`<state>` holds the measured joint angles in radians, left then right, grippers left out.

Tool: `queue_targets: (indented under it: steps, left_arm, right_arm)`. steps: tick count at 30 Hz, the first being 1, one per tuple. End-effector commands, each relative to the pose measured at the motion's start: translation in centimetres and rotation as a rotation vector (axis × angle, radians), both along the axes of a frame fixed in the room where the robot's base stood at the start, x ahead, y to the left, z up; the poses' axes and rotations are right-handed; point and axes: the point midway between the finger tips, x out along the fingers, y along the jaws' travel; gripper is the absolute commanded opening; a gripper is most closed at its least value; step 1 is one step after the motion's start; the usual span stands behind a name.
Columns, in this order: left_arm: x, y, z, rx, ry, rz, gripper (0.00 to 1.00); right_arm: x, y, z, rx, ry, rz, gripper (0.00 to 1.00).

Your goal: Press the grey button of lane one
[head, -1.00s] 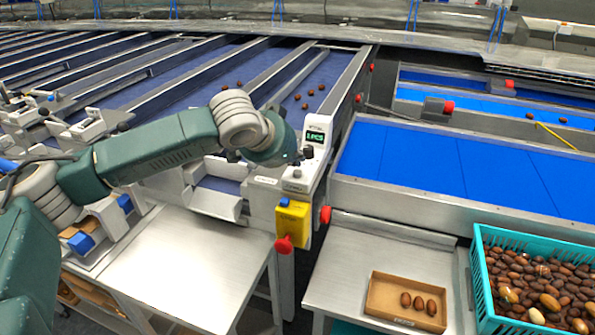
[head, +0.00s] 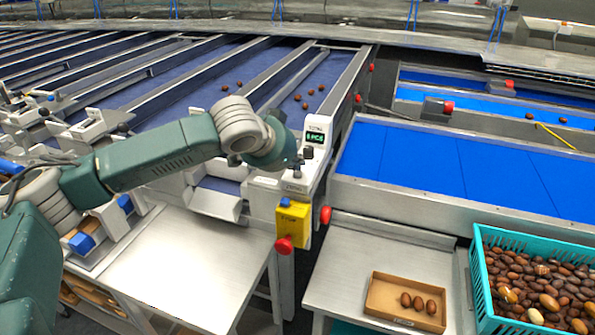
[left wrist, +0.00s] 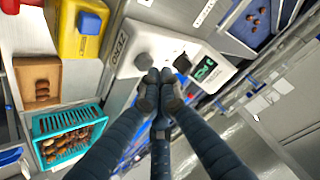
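Lane one's white control head (head: 318,122) stands at the end of the lane, with a green-lit display (head: 315,137). A round grey button (head: 297,174) sits on its lower front; in the left wrist view a dark grey button (left wrist: 143,62) shows beside a ZERO label. My left gripper (left wrist: 160,78) is shut and empty, its fingertips together in front of the panel, just beside that grey button in the picture. Whether they touch it, I cannot tell. In the head view my left wrist hides most of the fingers. My right gripper is in neither view.
A yellow box (head: 292,224) with a blue button and a red knob hangs below the panel. The steel table (head: 180,265) at left is largely bare.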

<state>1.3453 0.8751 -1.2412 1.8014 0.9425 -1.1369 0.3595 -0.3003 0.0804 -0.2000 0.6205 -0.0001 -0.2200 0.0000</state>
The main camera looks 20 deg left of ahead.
Motion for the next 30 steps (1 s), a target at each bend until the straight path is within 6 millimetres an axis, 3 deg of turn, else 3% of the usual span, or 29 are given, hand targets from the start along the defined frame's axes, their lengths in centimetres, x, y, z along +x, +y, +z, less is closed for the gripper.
queue_targets:
  steps: [30]
  left_arm:
    - [0.0, 0.0, -1.0, 0.0, 0.001, 0.0, 0.0]
  right_arm:
    - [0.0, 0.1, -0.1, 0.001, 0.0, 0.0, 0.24]
